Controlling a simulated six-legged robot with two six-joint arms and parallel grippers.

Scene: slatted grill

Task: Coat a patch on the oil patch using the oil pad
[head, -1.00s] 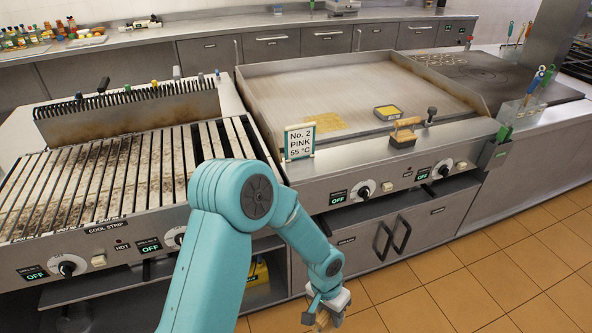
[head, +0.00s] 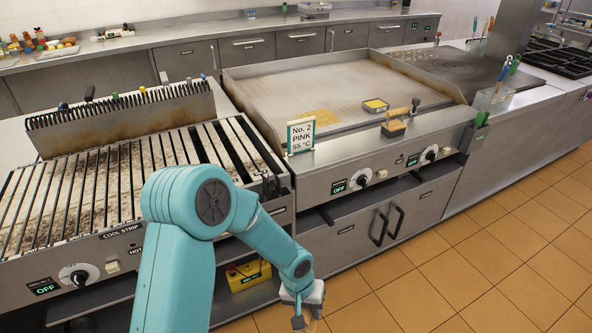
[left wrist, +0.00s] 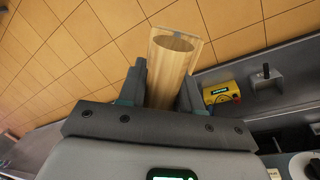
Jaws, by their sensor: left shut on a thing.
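My left gripper (head: 303,306) hangs low in front of the griddle, over the floor side. In the left wrist view its fingers (left wrist: 162,88) are shut on a pale wooden piece (left wrist: 168,80) with a rounded end; I cannot tell what tool it belongs to. A yellowish oil patch (head: 317,117) lies on the griddle plate (head: 300,88), near its front left. A small dark-rimmed tray with a yellow inside (head: 376,104) sits to its right. A dark block with a wooden handle (head: 393,128) stands on the griddle's front ledge; it may be the oil pad. My right gripper is out of view.
A sign reading "No. 2 PINK 55 °C" (head: 301,136) stands at the griddle's front left corner. The slatted grill (head: 110,185) is at left. A dark knob (head: 416,106) stands near the wooden-handled block. A yellow box (head: 249,274) is on the lower shelf. Tiled floor (head: 450,265) is open at right.

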